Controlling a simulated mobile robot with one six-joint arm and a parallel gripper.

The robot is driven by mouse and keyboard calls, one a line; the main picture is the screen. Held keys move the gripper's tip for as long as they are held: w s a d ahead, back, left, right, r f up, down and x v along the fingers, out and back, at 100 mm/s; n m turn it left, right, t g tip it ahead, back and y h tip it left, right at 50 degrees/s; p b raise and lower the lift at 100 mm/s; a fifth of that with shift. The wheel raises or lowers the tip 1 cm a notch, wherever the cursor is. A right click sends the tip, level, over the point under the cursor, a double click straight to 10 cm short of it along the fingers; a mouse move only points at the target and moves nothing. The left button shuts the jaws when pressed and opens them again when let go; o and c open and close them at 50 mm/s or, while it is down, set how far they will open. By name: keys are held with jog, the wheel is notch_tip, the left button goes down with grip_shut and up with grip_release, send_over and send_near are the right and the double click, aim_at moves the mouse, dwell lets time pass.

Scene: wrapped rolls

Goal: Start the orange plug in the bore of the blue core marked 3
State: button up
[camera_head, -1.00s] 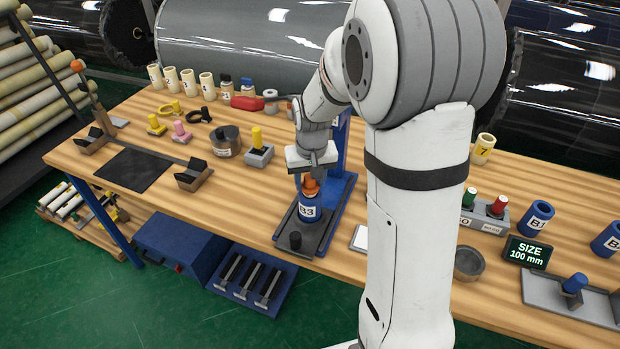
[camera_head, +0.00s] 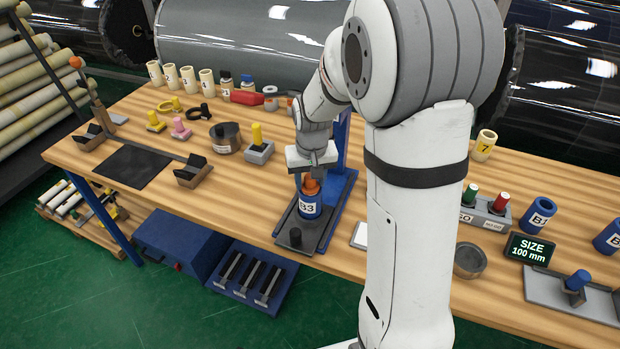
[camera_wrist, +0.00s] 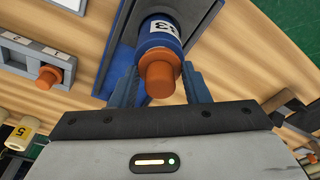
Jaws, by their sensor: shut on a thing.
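The blue core marked 3 (camera_head: 310,206) stands upright in a dark tray fixture (camera_head: 292,229) and faces out with its white label. It also shows in the wrist view (camera_wrist: 158,38). The orange plug (camera_wrist: 157,78) is in line with the core's upper end. My gripper (camera_wrist: 162,86) is shut on the plug, with one blue-grey finger on each side of it. In the head view my gripper (camera_head: 312,176) is right above the core, and the plug (camera_head: 311,188) shows between them. The bore is hidden, so I cannot tell how deep the plug sits.
A blue upright (camera_head: 341,150) stands close behind my gripper. A yellow plug in a grey block (camera_head: 258,150) and a round grey tin (camera_head: 225,138) are to the left. Other blue cores (camera_head: 538,215) and a size display (camera_head: 530,249) are to the right. Bare wood lies between.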

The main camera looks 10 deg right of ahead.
jog(key=o, duration=1)
jog(key=r, duration=0.5)
jog(key=s+r+b, duration=0.1)
jog(key=r, duration=0.1)
jog(key=shift+r, duration=0.4)
jog(key=shift+n+t, duration=0.3)
jog(key=shift+t, duration=0.6)
jog(key=s+r, duration=0.1)
jog(key=s, duration=0.5)
jog(key=s+r, duration=0.1)
jog(key=s, duration=0.6)
jog(key=s+r, duration=0.1)
jog(key=s, duration=0.6)
jog(key=shift+s+a, duration=0.1)
jog(key=shift+s, duration=0.1)
